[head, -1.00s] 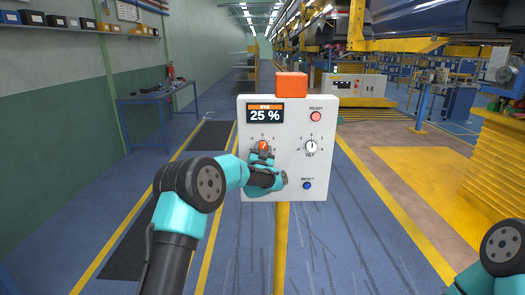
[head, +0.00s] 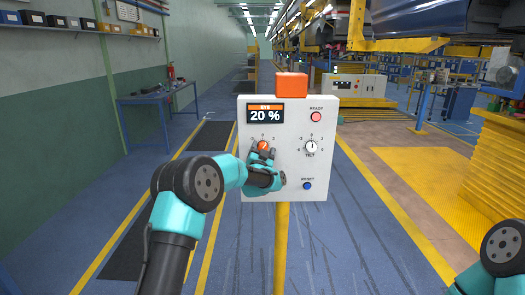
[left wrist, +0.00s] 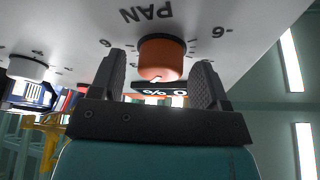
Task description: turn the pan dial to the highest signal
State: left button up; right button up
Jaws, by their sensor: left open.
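The white control panel (head: 290,180) stands on a yellow post, and its display (head: 265,115) reads 20 %. The orange pan dial (head: 263,145) is below the display, partly covered by my left gripper (head: 262,153). In the left wrist view, the orange pan dial (left wrist: 162,57) sits between the two dark fingers of my left gripper (left wrist: 160,72). The fingers are open, with a gap visible on each side of the dial. The white tilt dial (head: 311,146) is to the right. My right gripper is out of view; only part of that arm shows at lower right.
A red ready lamp (head: 316,117) and a blue reset button (head: 307,186) are on the panel's right side. An orange box (head: 291,84) tops the panel. A blue workbench (head: 160,97) stands behind at left. The floor around the post looks clear.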

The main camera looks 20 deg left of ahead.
pick_arm(q)
jog(key=shift+s, duration=0.1)
jog(key=v, duration=1.7)
jog(key=shift+s, duration=0.15)
jog(key=shift+a, duration=0.1)
jog(key=s+f+n+g+h, duration=0.15)
jog(key=s+f+g, duration=0.45)
jog(key=f, duration=0.8)
jog(key=s+f+n+g+h, duration=0.1)
jog(key=s+f+g+h, duration=0.35)
jog(key=f, duration=1.05)
jog(key=s+f+n+g, duration=0.1)
jog(key=s+f+g, duration=0.2)
jog(key=s, duration=0.5)
jog(key=s+f+n+g, duration=0.1)
jog(key=s+f+g, duration=0.3)
jog(key=s, duration=0.5)
jog(key=s+d+f+n+g, duration=0.1)
jog(key=s+f+g, duration=0.2)
jog(key=s, duration=0.6)
jog(key=shift+f+g+h, duration=0.35)
jog(key=shift+f+h, duration=0.05)
jog(key=shift+f, duration=0.5)
